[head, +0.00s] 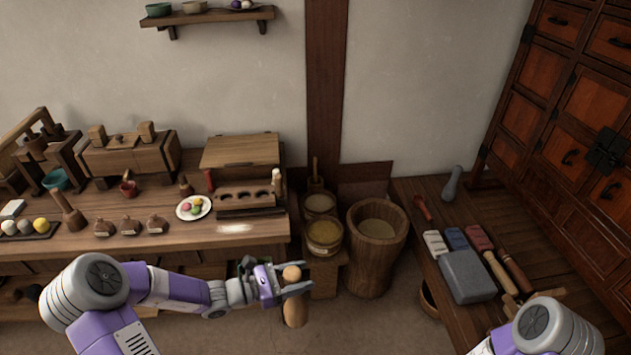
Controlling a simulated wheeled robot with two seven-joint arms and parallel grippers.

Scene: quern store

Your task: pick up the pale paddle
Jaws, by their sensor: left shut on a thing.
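My left gripper (292,283) is in front of the low table's right end, out over the floor. It is shut on a pale wooden piece, which I take to be the pale paddle (295,312). The piece is held roughly upright, with a rounded top above the fingers and a longer, wider part below them. The fingers hide its middle. My right gripper is not in view; only part of the right arm shows at the bottom right.
The wooden table (150,238) at left holds bottles, a plate of sweets (193,208) and a slotted block (247,198). A large wooden tub (375,250) stands behind the gripper. The right bench (430,190) carries a grey block (467,276) and several tools.

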